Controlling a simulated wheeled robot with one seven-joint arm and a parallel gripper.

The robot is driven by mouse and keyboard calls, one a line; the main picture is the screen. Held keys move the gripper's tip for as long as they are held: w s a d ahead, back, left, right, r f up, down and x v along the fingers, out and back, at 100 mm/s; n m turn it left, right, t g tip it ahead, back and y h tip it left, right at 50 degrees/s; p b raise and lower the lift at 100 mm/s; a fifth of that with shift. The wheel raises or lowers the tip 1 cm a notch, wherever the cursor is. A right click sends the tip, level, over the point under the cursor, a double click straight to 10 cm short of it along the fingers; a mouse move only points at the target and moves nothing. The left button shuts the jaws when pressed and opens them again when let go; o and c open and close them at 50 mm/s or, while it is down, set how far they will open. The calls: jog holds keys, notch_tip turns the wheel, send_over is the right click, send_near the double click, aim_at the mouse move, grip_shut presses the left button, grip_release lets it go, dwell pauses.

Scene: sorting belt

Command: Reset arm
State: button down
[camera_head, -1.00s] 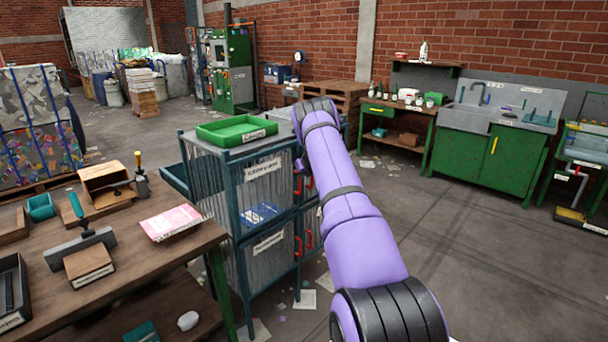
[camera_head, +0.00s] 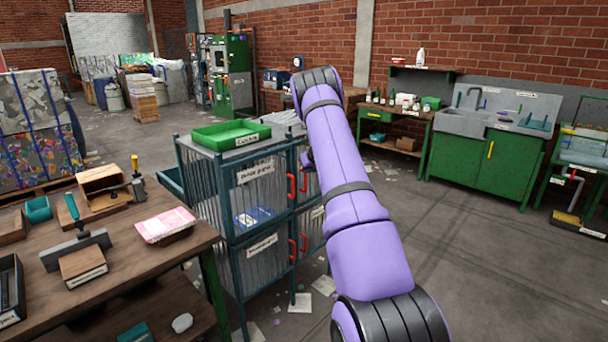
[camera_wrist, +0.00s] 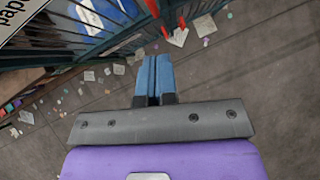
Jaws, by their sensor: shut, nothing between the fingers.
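My gripper (camera_wrist: 153,76) shows in the wrist view with its two blue fingers pressed together and nothing between them. It points at the concrete floor beside the wire cage cabinet. In the head view my purple arm rises from the bottom and bends over at the top, right of the cabinet; the gripper itself is hidden there.
The wire cage cabinet (camera_head: 211,205) stands close to my arm, with a green tray (camera_head: 230,134) on top and red handles. A wooden workbench (camera_head: 118,265) with tools and a pink-and-white pack (camera_head: 165,225) is at left. The floor (camera_head: 480,255) at right is clear.

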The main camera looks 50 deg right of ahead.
jog(key=shift+v, duration=0.95)
jog(key=w+a+r+m+t+h, duration=0.15)
jog(key=a+r+m, duration=0.35)
jog(key=r, duration=0.6)
jog(key=a+r+m+t+h, duration=0.15)
jog(key=a+r+m, duration=0.35)
jog(key=r, duration=0.5)
jog(key=s+a+r+m+g+h, duration=0.1)
jog(key=s+a+r+m, duration=0.3)
jog(key=a+r, duration=0.25)
jog(key=s+a+r+m+h, duration=0.1)
jog(key=s+a+r+m, duration=0.3)
jog(key=a, duration=0.3)
jog(key=s+a+r+m+g+y, duration=0.25)
jog(key=s+a+m, duration=0.55)
jog(key=s+a, duration=0.7)
jog(key=s+a+f+m+g+y, duration=0.1)
jog(key=s+a+f+m+y, duration=0.1)
jog(key=s+a, duration=0.6)
jog(key=s+a+f+m+y, duration=0.3)
jog(key=s+a, duration=0.6)
jog(key=s, duration=0.3)
jog(key=shift+a+f+m+g, duration=0.25)
jog(key=shift+f+m+g, duration=0.1)
jog(key=shift+f+m, duration=0.2)
